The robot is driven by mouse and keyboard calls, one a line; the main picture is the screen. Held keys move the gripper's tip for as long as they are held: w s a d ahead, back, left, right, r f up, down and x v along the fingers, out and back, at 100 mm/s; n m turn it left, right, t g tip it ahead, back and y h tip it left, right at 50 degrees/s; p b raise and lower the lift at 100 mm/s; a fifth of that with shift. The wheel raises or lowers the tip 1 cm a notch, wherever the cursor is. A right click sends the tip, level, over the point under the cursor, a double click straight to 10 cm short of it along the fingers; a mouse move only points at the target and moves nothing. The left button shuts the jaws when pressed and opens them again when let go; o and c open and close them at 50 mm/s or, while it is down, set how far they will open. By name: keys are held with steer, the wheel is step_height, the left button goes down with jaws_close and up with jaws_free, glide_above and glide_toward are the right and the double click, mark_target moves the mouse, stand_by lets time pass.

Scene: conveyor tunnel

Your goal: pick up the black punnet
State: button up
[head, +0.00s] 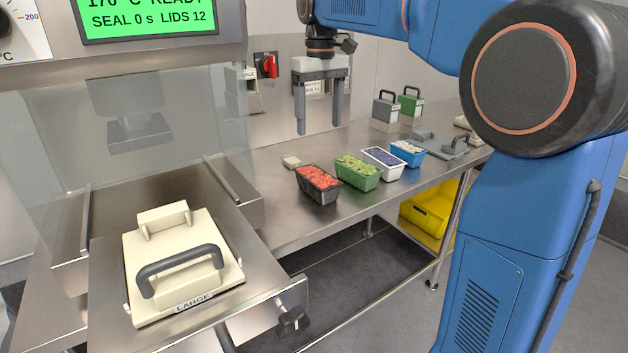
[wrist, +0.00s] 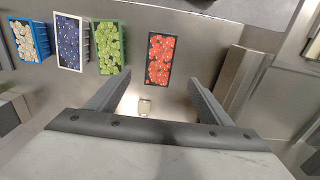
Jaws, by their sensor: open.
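The black punnet (head: 323,195) stands on the steel table, filled with red pieces that look like fruit. It is the leftmost of a row of punnets in the head view. In the wrist view the black punnet (wrist: 174,53) lies beyond my fingertips, roughly between their lines. My gripper (head: 319,115) is open and empty, pointing down above the table and behind the punnet. Its two fingers also show in the wrist view (wrist: 158,86). Nothing hides the punnet in either view.
A green punnet (head: 356,180), a white punnet (head: 371,153) and a blue punnet (head: 417,160) stand to the right. A small pale block (head: 291,161) lies behind the black punnet. The sealing machine with a cream LARGE plate (head: 210,285) is at left. A yellow crate (head: 425,222) sits below.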

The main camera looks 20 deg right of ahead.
steer(key=w, duration=0.2)
glide_toward(317, 176)
steer(key=f, duration=0.3)
steer(key=w+f, duration=0.1)
steer(key=f, duration=0.1)
steer(key=shift+s+f, duration=0.2)
steer(key=shift+f, duration=1.15)
steer(key=shift+s+f, duration=0.15)
steer(key=shift+f, duration=1.2)
steer(key=c, duration=1.2)
